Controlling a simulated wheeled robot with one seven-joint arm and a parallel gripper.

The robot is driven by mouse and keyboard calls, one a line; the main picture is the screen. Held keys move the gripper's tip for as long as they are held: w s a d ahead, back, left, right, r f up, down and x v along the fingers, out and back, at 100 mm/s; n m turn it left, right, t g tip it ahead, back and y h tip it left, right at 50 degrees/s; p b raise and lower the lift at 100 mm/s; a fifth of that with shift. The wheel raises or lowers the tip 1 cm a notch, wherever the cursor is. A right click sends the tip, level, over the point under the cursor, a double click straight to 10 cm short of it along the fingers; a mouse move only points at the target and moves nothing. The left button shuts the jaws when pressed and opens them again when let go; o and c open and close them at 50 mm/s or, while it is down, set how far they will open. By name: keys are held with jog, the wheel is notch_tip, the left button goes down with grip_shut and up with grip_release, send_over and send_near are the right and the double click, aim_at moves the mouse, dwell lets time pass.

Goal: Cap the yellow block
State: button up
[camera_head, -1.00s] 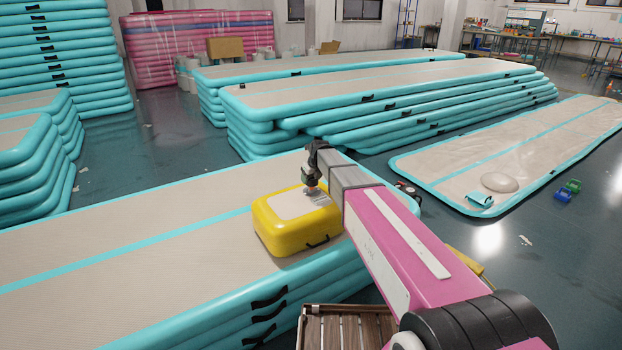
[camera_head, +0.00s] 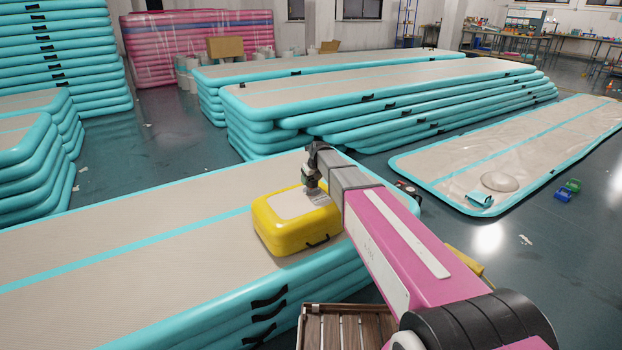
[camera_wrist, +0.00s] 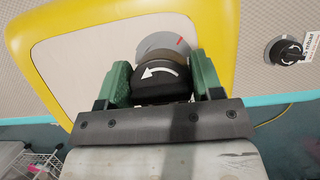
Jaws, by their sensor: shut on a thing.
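The yellow block (camera_head: 278,239) is an inflatable with a pale top panel and a black handle on its front side. It lies on the near stack of mats (camera_head: 130,262). My gripper (camera_head: 312,186) is over the right part of its top. In the wrist view, the green fingers are shut on a black cap (camera_wrist: 160,88) with a white curved arrow. The cap is over a grey round fitting (camera_wrist: 166,44) with a red mark on the pale panel. The fingers hide part of the fitting; I cannot tell how the cap is seated.
A second black cap (camera_wrist: 285,50) with a white tag sits on the mat to the right in the wrist view. A wooden slatted crate (camera_head: 345,328) stands on the floor in front. More mat stacks (camera_head: 380,95) lie behind. The mat left of the block is clear.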

aim_at(310, 185)
jog(key=shift+f, duration=1.6)
jog(key=n+g+y, duration=0.1)
jog(key=n, duration=0.4)
jog(key=shift+s+a, duration=0.1)
jog(key=shift+g, duration=0.3)
jog(key=n+g, duration=0.1)
jog(key=n, duration=0.2)
jog(key=shift+y, duration=0.4)
jog(key=shift+s+a+n+g, duration=0.15)
jog(key=shift+n+g, duration=0.25)
jog(key=shift+n, duration=0.8)
